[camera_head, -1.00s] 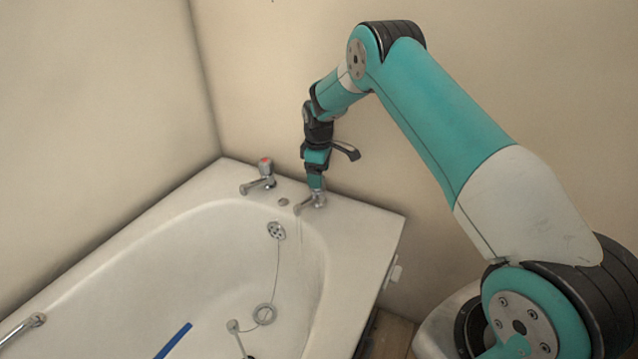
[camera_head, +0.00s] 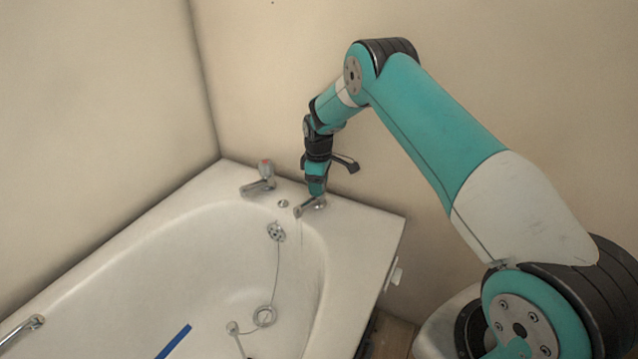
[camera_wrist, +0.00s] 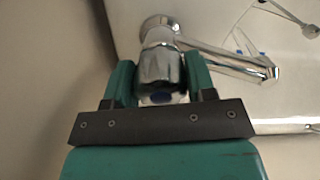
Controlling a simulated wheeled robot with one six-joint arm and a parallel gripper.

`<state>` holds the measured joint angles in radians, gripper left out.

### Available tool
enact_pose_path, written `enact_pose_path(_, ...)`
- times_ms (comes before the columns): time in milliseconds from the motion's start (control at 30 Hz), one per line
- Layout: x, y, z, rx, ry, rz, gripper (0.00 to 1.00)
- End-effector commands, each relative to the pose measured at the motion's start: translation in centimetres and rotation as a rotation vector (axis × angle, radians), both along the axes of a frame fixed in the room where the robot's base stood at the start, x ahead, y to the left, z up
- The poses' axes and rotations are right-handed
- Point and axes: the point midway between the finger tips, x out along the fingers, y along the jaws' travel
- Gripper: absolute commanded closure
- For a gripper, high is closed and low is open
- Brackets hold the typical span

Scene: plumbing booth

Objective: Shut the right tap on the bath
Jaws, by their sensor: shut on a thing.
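The right tap (camera_head: 311,207) is chrome and stands on the bath's far rim, its spout pointing left over the basin. A faint thin streak like running water hangs below the spout. My gripper (camera_head: 316,190) comes down on it from above and hides its handle in the head view. In the wrist view my gripper (camera_wrist: 160,80) has one green finger on each side of the chrome tap handle (camera_wrist: 160,68), shut on it. A dark blue mark shows on the handle's top. The white bath (camera_head: 365,235) fills the lower left.
The left tap (camera_head: 262,179), with a red-marked top, stands left on the same rim. A plug chain (camera_head: 277,270) hangs into the basin. A blue strip (camera_head: 174,341) lies in the bath. Walls stand close behind and left.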

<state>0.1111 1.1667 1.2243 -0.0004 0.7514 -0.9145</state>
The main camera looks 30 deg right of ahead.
Motion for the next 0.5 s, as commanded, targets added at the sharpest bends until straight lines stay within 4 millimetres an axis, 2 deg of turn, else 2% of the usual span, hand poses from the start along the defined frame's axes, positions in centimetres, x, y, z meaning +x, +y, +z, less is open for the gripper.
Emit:
enact_pose_path(267,0.04,-0.03,0.1,-0.001,-0.002,-0.09,0.73)
enact_pose_path(500,0.02,0.01,0.14,-0.002,-0.003,-0.275,0.73)
